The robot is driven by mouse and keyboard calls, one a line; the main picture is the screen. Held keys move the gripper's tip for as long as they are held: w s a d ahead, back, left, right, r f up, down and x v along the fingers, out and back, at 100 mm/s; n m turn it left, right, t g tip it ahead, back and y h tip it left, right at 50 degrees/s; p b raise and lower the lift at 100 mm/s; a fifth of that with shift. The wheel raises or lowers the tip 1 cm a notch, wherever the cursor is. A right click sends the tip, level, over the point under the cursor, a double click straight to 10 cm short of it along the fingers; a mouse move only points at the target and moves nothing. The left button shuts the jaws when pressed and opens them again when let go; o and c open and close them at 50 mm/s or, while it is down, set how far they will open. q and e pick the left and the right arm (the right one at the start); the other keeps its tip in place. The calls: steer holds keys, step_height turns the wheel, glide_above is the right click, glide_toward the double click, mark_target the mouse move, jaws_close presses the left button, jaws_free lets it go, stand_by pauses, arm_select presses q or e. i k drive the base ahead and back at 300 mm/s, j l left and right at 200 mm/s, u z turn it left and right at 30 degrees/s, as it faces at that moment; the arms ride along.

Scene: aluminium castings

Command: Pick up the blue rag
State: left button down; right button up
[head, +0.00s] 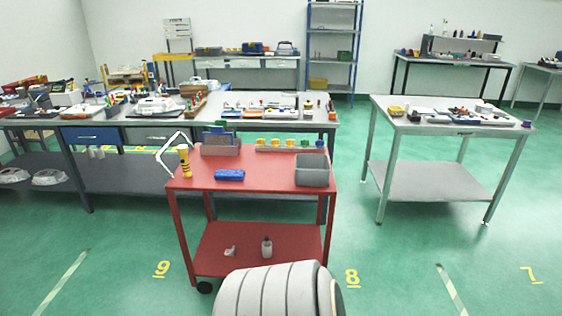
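A small blue item (229,175), which looks like the folded blue rag, lies flat on the top of the red cart (262,180), near its front edge and left of its middle. It is too small to make out its cloth texture. Nothing touches it from above. Neither my left nor my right gripper is in view.
A long cluttered bench (75,123) stands behind.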

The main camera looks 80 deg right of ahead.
mark_target(220, 174)
steer(key=z, duration=2.25)
steer(key=i+z, duration=0.15)
